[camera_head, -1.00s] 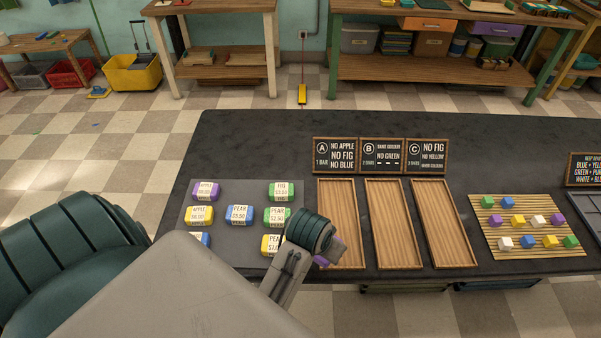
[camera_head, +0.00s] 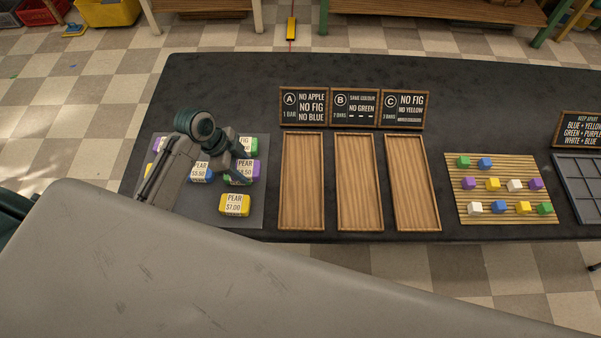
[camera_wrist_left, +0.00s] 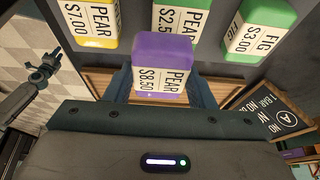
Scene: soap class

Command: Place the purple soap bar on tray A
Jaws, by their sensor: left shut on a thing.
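The purple soap bar (camera_head: 256,170), labelled PEAR $8.50, is between the fingers of my left gripper (camera_head: 242,168). In the left wrist view the bar (camera_wrist_left: 160,65) sits between both fingers, above the display mat. My left gripper is shut on it. In the head view the bar overlaps a green bar, left of tray A. Tray A (camera_head: 320,185) is an empty wooden tray behind which stands sign A (camera_head: 302,107): 1 bar, no apple, no fig, no blue. A dark grey gripper-like part, probably my right gripper (camera_wrist_left: 40,66), shows at the left wrist view's left edge; its opening is unclear.
The grey mat (camera_head: 250,219) holds a yellow PEAR bar (camera_head: 235,205), a blue PEAR bar (camera_head: 208,176) and other bars partly hidden by my arm. Empty trays B (camera_head: 360,185) and C (camera_head: 410,185) stand right of A. A slatted board (camera_head: 550,214) holds coloured cubes farther right.

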